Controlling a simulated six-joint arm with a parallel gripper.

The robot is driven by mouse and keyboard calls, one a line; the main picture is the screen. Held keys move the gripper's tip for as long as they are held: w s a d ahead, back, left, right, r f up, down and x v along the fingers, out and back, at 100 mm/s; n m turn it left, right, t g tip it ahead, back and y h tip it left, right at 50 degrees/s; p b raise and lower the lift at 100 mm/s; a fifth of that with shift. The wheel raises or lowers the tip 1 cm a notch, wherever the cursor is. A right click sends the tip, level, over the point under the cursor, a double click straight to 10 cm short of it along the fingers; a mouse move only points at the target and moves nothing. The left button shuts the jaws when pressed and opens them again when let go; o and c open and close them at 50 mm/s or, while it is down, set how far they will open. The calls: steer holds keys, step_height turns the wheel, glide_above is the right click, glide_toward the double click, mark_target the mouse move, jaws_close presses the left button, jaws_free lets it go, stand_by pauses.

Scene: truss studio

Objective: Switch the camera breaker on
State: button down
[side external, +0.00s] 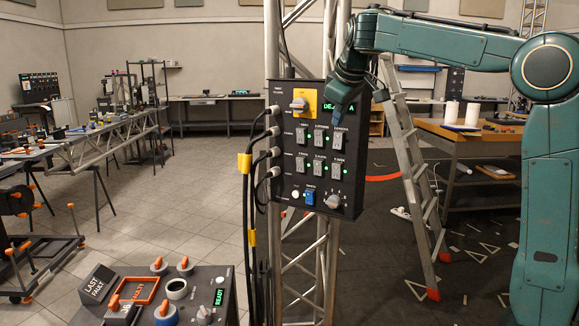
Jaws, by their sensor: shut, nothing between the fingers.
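A dark control panel (283,197) is mounted on a metal truss. It carries two rows of grey breakers, among them the upper right one (340,140), the upper middle one (320,138) and the lower right one (336,171). Their labels are too small to read, so I cannot tell which is the camera breaker. Small green lights show beside several of them. My gripper (339,108) is shut and empty, pointing down in front of the panel's upper right. It is just above the upper right breaker and partly hides the green display (327,109). I cannot tell whether it touches the panel.
The panel also has a yellow-plated rotary switch (299,104), a blue switch (309,198) and a grey knob (334,201). Cables (246,195) plug in at its left side. A console (205,285) stands below left, and a stepladder (408,150) stands behind at right.

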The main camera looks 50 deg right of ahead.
mark_target(338, 141)
steer(key=x, duration=0.3)
steer(key=d+x, duration=0.1)
steer(key=x, duration=0.7)
steer(key=shift+d+r, duration=0.3)
steer(key=shift+d, duration=0.1)
steer(key=shift+w+d+f, duration=0.1)
steer(key=shift+d, duration=0.75)
steer(key=shift+d+f, duration=0.15)
steer(key=shift+d, duration=0.2)
steer(key=shift+a, duration=0.1)
